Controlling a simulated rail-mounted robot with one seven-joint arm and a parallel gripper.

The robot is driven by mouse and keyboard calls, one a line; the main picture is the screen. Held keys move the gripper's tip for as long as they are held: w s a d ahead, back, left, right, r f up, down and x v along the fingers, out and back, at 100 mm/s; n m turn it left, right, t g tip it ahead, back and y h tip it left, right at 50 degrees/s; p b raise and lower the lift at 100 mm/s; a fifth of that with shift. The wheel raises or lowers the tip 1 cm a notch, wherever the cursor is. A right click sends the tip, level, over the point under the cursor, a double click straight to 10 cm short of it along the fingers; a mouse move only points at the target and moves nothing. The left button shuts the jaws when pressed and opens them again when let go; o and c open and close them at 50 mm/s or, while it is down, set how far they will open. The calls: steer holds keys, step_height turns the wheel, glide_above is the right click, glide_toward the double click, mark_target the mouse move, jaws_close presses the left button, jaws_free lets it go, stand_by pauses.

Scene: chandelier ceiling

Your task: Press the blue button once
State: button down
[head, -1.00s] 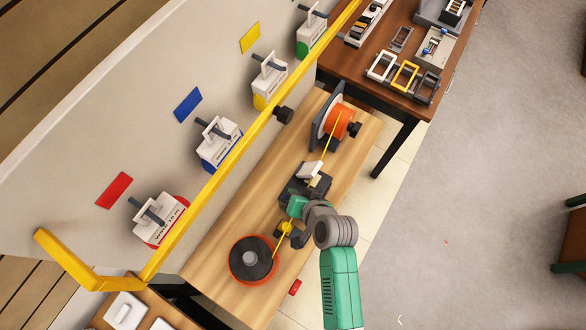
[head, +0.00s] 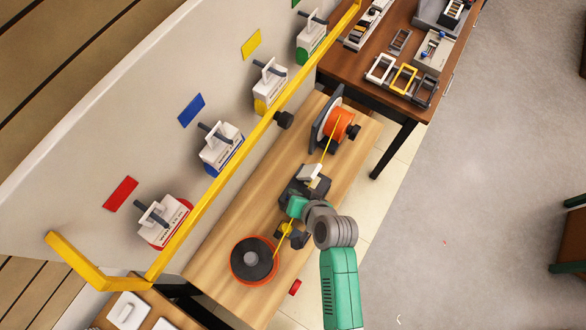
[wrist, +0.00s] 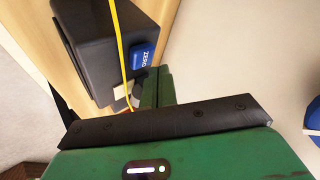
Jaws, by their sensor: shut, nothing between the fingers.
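The blue button (wrist: 139,55), marked ZERO, is on the side of a dark box-shaped device (wrist: 98,55) in the wrist view. The same device (head: 305,187) sits mid-bench in the head view, where the button cannot be made out. My gripper (wrist: 155,88) has its green fingers together and empty. In the wrist view the fingertips are just below and right of the button, very close; I cannot tell whether they touch it. In the head view my gripper (head: 297,207) is at the near side of the device, partly hidden by my arm.
A yellow strand (wrist: 121,50) runs across the device between an orange spool (head: 339,121) and a dark, orange-rimmed reel (head: 254,260). A yellow rail (head: 215,182) lies along the left. A small red object (head: 295,287) is at the bench's right edge. Open floor lies right.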

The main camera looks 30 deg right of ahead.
step_height(320, 180, up, 5)
steer(key=p, duration=0.4)
steer(key=shift+p, duration=0.4)
stand_by(0.5)
